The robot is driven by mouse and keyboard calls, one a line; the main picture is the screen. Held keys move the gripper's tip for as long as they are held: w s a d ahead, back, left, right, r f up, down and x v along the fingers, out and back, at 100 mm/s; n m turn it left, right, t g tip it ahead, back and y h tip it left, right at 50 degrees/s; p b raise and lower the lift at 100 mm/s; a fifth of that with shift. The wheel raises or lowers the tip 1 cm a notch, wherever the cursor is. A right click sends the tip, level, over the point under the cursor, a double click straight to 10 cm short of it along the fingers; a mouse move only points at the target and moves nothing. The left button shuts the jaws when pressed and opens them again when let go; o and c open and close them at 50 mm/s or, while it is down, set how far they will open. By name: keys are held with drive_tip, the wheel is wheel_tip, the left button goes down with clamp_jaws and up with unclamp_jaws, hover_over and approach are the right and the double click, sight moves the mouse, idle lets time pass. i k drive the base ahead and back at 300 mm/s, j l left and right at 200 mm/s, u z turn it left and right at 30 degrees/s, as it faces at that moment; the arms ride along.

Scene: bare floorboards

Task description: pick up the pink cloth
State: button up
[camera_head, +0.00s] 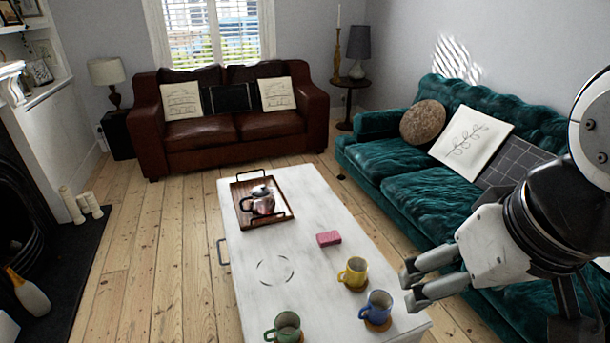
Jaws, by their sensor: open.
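The pink cloth (328,239) is a small folded block lying flat on the white coffee table (250,317), near the middle of its right edge. My gripper (407,288) is at the right of the picture, with its two grey fingers pointing left. It is open and empty. In the picture it lies to the right of and below the cloth, apart from it, near the table's right edge and the blue mug. I cannot tell its exact height above the table.
Yellow (353,273), blue (376,307) and green (285,327) mugs stand on coasters at the table's near end. A wooden tray (242,194) with a teapot (262,200) is at the far end. A green sofa (395,163) runs along the right.

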sight(327, 239)
drive_tip(key=i+l+u, duration=0.25)
drive_tip(key=i+l, duration=0.25)
drive_tip(key=l, duration=0.15)
drive_tip(key=i+l+u, duration=0.25)
drive_tip(key=i+l, duration=0.2)
drive_tip(key=l, duration=0.3)
